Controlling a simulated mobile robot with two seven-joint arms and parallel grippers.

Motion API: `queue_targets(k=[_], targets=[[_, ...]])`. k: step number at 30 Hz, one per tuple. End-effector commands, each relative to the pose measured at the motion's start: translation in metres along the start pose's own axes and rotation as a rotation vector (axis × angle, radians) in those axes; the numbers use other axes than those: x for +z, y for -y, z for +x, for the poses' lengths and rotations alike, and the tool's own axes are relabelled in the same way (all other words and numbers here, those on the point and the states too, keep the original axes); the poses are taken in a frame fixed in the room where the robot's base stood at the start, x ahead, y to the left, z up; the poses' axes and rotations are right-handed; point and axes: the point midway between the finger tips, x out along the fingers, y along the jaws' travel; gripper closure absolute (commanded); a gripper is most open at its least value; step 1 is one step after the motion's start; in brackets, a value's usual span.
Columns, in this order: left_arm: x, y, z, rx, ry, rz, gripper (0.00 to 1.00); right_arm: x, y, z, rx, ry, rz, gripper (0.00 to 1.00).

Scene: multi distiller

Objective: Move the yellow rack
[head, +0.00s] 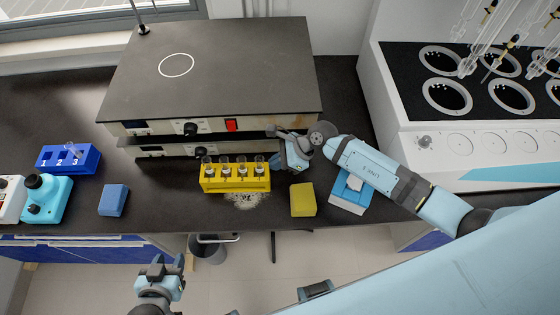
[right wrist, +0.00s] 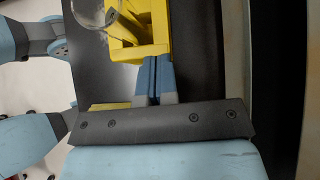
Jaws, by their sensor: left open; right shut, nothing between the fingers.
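The yellow rack (head: 235,184) stands upright on the black bench in front of the stacked grey device, with several capped vials in it. My right gripper (head: 277,162) is at the rack's right end, its fingers shut with nothing between them. In the right wrist view, the shut blue fingertips (right wrist: 153,76) point at the end of the yellow rack (right wrist: 150,48); I cannot tell whether they touch it. My left gripper (head: 168,265) is open and empty, in front of the bench edge over the floor.
A yellow sponge (head: 303,200) and a blue-and-white box (head: 350,192) lie right of the rack. A pale spill (head: 245,200) is in front of it. A blue sponge (head: 113,200) and a numbered blue rack (head: 68,159) are at left. The stacked device (head: 215,75) blocks the back.

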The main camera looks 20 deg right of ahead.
Motion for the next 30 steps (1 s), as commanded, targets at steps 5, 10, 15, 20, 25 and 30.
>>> queue_targets(k=[5,10,15,20,25,30], targets=[[0.01,0.0,0.006,0.001,0.001,-0.001,0.57,0.031,0.001,0.034,0.001,0.003,-0.006,1.0],[0.019,-0.001,0.012,0.002,0.002,-0.001,0.57,0.068,0.0,0.071,0.002,0.003,-0.005,1.0],[0.029,-0.001,0.018,0.003,0.002,-0.001,0.57,0.102,0.0,0.106,0.002,0.002,-0.005,1.0],[0.035,-0.001,0.022,0.003,0.001,-0.002,0.57,0.125,-0.001,0.128,0.002,0.001,-0.003,1.0],[0.035,-0.001,0.023,0.003,0.001,-0.001,0.57,0.133,-0.001,0.135,0.001,-0.001,0.0,1.0],[0.034,-0.001,0.023,0.003,-0.001,-0.001,0.57,0.134,-0.001,0.134,0.001,-0.001,0.0,1.0]])
